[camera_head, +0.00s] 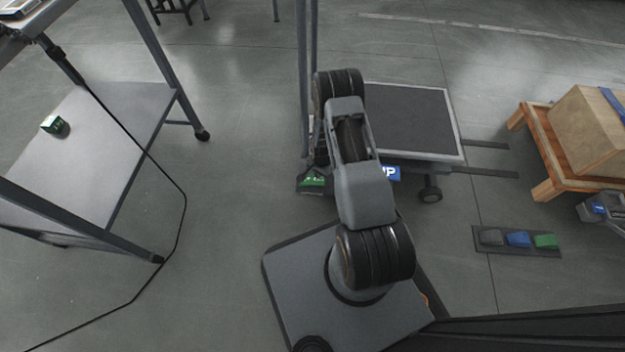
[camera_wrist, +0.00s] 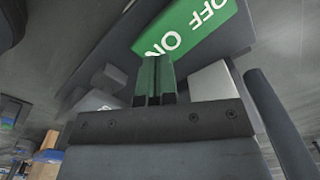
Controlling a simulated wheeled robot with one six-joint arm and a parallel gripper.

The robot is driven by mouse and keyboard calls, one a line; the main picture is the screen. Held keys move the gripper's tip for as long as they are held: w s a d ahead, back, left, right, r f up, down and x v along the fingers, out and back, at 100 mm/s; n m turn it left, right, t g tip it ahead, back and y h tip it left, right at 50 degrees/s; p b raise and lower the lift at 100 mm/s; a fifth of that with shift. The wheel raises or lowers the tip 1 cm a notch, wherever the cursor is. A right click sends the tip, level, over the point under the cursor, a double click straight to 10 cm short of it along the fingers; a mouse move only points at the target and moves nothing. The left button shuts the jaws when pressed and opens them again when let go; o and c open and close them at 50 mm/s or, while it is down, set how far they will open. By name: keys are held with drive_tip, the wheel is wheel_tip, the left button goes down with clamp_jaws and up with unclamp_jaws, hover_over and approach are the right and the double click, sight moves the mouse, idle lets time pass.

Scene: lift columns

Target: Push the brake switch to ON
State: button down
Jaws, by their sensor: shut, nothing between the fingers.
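The brake switch's green panel (camera_wrist: 185,30), lettered OFF and ON, fills the top of the wrist view, with the lettering upside down. In the head view a green label (camera_head: 312,182) shows low on the lift cart, just left of my arm. My gripper (camera_wrist: 154,66) is shut and empty. Its two fingers lie side by side, tinted green, with their tips at the panel's lower edge beside the word ON. I cannot tell whether they touch it. The switch's moving part is not clearly visible. My arm hides the gripper in the head view.
A floor pedal strip (camera_head: 516,241) and a wooden pallet (camera_head: 545,185) with a crate (camera_head: 595,125) are at right.

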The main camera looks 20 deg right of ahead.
drive_tip(key=shift+f+b, duration=1.15)
drive_tip(key=shift+f, duration=0.25)
idle(0.4)
drive_tip(key=shift+r, duration=0.15)
drive_tip(key=shift+r+p, duration=2.55)
drive_tip(key=shift+r, duration=0.85)
